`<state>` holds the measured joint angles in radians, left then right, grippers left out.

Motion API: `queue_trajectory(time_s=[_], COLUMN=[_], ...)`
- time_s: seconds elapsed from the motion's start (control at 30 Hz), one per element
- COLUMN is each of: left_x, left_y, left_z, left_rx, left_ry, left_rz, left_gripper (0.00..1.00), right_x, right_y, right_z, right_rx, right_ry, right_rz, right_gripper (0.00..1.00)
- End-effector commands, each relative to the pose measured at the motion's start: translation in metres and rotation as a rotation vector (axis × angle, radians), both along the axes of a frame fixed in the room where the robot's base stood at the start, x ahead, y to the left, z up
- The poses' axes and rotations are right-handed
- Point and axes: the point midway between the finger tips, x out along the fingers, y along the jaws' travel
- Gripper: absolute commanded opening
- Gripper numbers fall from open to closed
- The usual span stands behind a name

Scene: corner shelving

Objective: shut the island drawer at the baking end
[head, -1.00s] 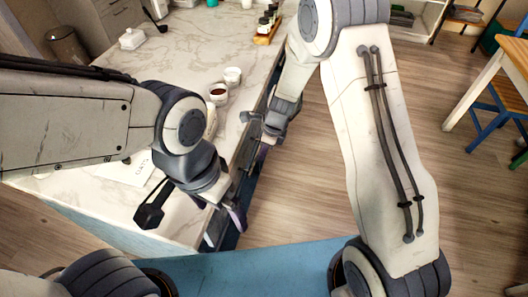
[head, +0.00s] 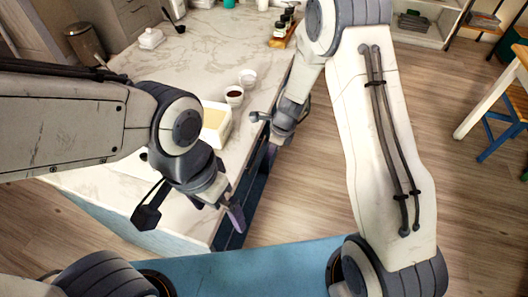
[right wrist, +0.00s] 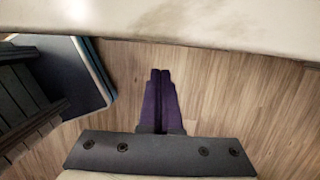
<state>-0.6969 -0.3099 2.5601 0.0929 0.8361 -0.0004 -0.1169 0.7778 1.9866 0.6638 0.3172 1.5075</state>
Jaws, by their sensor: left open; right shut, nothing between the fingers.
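The island (head: 120,195) has a white marble top and a blue body. Its dark blue right face (head: 262,185) shows as a narrow strip between my arms. I cannot make out a separate drawer front or how far any drawer stands out. My left gripper (head: 222,212) is open and empty, pointing down at the island's near right corner. My right gripper (head: 268,150) is beside the right face, partly hidden by its wrist. In the right wrist view its purple fingers (right wrist: 160,95) are shut and empty above the wood floor, with a pale edge across the top.
On the top are a pale rectangular container (head: 215,125), a dark-filled cup (head: 234,96), a white cup (head: 248,77) and a tray of jars (head: 282,35). A stool (head: 503,120) stands at the right. The wood floor (head: 300,195) right of the island is clear.

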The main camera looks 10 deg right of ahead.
Motion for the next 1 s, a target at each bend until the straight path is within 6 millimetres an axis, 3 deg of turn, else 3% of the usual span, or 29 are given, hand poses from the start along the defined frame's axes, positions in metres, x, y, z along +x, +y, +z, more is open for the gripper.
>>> queue_trajectory(time_s=[0.2, 0.4, 0.8, 0.9, 1.0], left_x=[0.0, 0.0, 0.0, 0.0, 0.0], left_y=[0.0, 0.0, 0.0, 0.0, 0.0], left_z=[0.018, 0.025, 0.028, 0.032, 0.039], left_rx=[-0.001, 0.0, 0.0, 0.0, 0.0], left_ry=[-0.001, 0.0, 0.0, 0.0, 0.0], left_rz=[0.0, 0.0, 0.0, 0.0, 0.0], left_gripper=[1.0, 1.0, 1.0, 1.0, 1.0], right_x=[-0.006, -0.009, -0.013, -0.021, -0.045], right_y=[-0.013, -0.018, -0.021, -0.01, 0.014], right_z=[0.052, 0.085, 0.101, 0.116, 0.149], right_rx=[0.001, 0.001, 0.0, -0.008, -0.028], right_ry=[-0.003, -0.001, 0.002, -0.017, -0.061], right_rz=[0.004, 0.008, 0.017, 0.124, 0.401], right_gripper=[0.0, 0.0, 0.0, 0.0, 0.0])
